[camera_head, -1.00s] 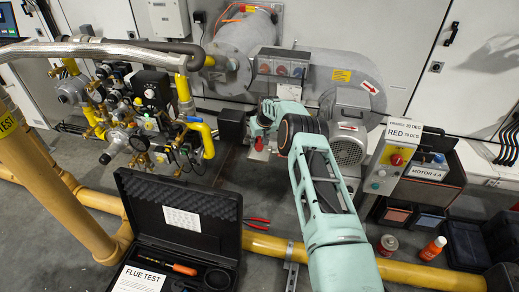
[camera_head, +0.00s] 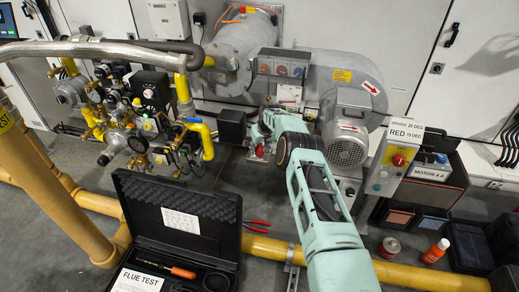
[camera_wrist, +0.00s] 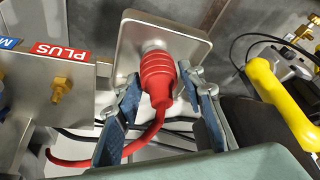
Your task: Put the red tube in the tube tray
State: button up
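In the wrist view a red ribbed boot (camera_wrist: 157,78) sits on a fitting in a square metal plate (camera_wrist: 184,38). A red tube (camera_wrist: 100,158) runs from below it, curving down and left. My gripper (camera_wrist: 160,84) has its two blue-padded fingers apart, one on each side of the boot. Whether either finger touches it, I cannot tell. In the head view my gripper (camera_head: 260,150) is low in front of the blower, mostly hidden by my arm, with a bit of red by it. A tray with a reddish inside (camera_head: 397,217) stands on the floor at right; whether it is the tube tray is unclear.
A bluish tray (camera_head: 430,221) is beside the reddish one. A brass fitting (camera_wrist: 61,88) under a PLUS label (camera_wrist: 60,51) is left of the boot; a yellow pipe (camera_wrist: 282,105) is at right. An open black case (camera_head: 180,225) stands in front.

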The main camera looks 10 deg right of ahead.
jog(key=shift+o, duration=0.5)
jog(key=shift+r, duration=0.2)
jog(key=shift+s+r+p, duration=0.15)
jog(key=shift+r+p, duration=0.5)
jog(key=shift+p, duration=0.1)
jog(key=p+v, duration=0.3)
jog(key=v, duration=0.7)
jog(key=shift+r+p, duration=0.3)
jog(key=shift+p, duration=0.1)
jog(key=shift+s+d, duration=0.1)
jog(key=shift+s, duration=0.05)
